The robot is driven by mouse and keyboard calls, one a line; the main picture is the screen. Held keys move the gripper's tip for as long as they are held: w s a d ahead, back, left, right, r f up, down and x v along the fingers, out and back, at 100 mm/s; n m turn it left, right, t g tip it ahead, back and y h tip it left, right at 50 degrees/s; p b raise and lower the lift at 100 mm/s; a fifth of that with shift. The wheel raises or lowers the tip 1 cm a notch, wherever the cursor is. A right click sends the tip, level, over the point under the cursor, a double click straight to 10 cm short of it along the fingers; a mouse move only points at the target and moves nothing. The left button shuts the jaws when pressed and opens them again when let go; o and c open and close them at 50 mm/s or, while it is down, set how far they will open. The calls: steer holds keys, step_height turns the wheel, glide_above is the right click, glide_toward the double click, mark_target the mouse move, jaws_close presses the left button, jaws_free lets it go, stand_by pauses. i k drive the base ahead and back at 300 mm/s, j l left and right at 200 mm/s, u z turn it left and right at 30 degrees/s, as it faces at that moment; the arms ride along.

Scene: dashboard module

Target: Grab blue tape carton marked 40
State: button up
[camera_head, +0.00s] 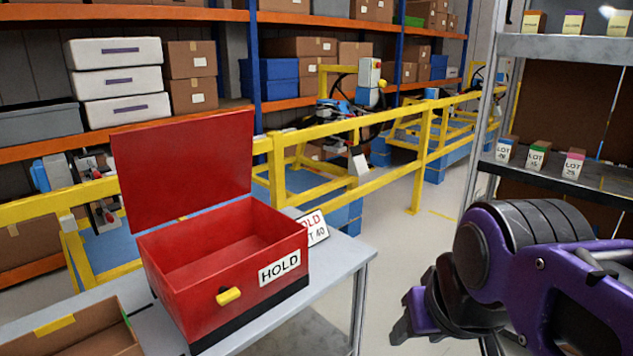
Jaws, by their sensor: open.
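A small brown carton with blue tape on top (505,149) stands at the left end of the middle shelf on the right. Its white label faces me and starts with LOT; the number is too small to read surely. A carton with green tape (537,155) and one with pink tape (572,164) stand to its right. My gripper (412,318), purple and dark, is at the lower right, below and left of these cartons and apart from them. It is open, and I see nothing held; part of it is hidden behind my arm.
An open, empty red box marked HOLD (225,250) sits on a grey table (345,262). A sign (313,228) ending in 40 stands behind it. An open cardboard box (90,335) is at lower left. The shelf upright (485,120) is left of the cartons. Yellow rails (420,160) stand behind.

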mark_target(508, 145)
steer(key=i+l+u, duration=0.1)
steer(key=l, duration=0.2)
steer(key=i+l+u, duration=0.1)
steer(key=i+l, duration=0.3)
steer(key=l, duration=0.3)
steer(key=i+l+u, duration=0.15)
steer(key=l, duration=0.2)
steer(key=i+l+u, duration=0.1)
steer(key=l, duration=0.25)
steer(key=i+l+u, duration=0.1)
steer(key=l, duration=0.25)
steer(key=i+l, duration=0.15)
steer(key=l, duration=0.25)
steer(key=j+u, duration=0.05)
